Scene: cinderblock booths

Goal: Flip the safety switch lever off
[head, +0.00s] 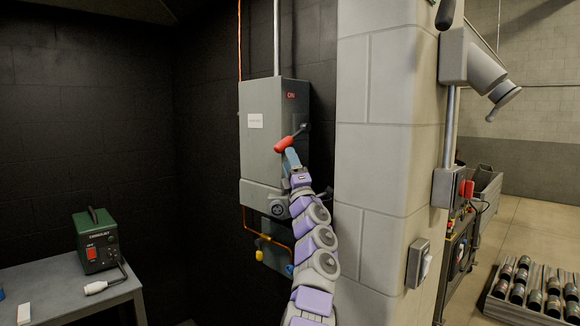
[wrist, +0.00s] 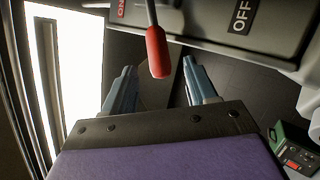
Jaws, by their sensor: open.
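The safety switch is a grey wall box (head: 262,150) with a red "ON" mark near its top right. Its lever has a red grip (head: 285,145) and a dark shaft on the right side of the box. In the wrist view the red grip (wrist: 157,52) hangs down near the "ON" label, with the "OFF" label (wrist: 240,14) to the right. My gripper (wrist: 158,75) is open, its two blue-grey fingers on either side of the grip's lower end. In the head view my gripper (head: 291,155) is just below the lever; whether it touches is unclear.
A pale block pillar (head: 385,140) stands close on the right of the box. A green machine (head: 96,240) sits on a grey table (head: 60,286) at the lower left. An orange conduit (head: 262,238) and a small lower box are under the switch.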

